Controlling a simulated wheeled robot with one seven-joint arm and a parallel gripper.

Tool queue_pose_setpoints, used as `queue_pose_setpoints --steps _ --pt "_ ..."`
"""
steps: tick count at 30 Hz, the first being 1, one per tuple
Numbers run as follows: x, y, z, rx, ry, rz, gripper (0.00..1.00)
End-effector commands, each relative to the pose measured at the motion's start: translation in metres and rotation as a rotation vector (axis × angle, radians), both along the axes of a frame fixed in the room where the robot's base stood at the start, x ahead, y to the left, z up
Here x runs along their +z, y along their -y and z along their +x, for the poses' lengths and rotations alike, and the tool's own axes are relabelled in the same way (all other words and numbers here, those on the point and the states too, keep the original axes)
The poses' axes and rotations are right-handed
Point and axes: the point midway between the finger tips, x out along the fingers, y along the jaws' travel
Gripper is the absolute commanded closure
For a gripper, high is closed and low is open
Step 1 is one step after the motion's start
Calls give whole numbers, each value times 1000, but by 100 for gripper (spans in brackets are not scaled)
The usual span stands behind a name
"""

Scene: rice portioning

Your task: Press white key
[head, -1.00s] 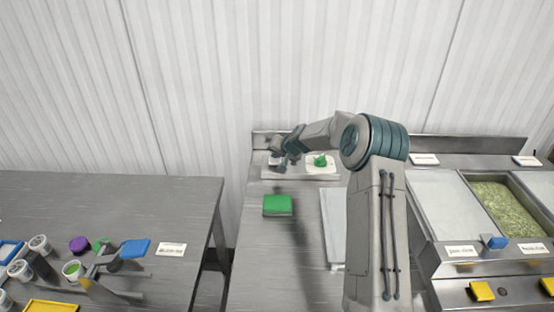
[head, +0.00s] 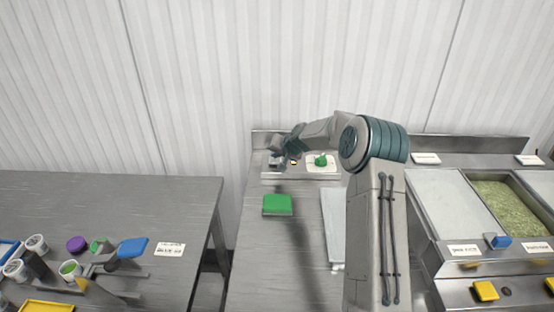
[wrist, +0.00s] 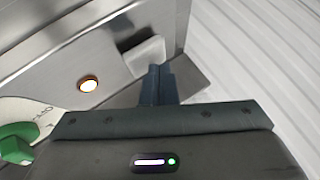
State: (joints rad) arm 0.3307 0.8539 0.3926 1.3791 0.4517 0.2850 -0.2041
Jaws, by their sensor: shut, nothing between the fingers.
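The white key (wrist: 146,54) is a pale square block on the metal panel, seen in the wrist view just beyond my fingertips. My gripper (wrist: 159,70) is shut and empty, its tips at the near edge of the key. I cannot tell whether they touch it. In the head view my gripper (head: 277,162) is over the left part of the small panel at the back of the middle table and hides the key there.
A green block (head: 277,204) rests in front of the panel. A side table (head: 110,200) holds cups and a blue paddle.

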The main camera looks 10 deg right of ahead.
Motion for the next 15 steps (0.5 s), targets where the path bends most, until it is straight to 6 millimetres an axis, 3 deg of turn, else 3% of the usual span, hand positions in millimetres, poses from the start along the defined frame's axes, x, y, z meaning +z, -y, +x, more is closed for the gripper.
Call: queue_pose_setpoints --steps 9,15 --pt "3 0 0 0 0 0 100" --pt "18 0 0 0 2 -1 100"
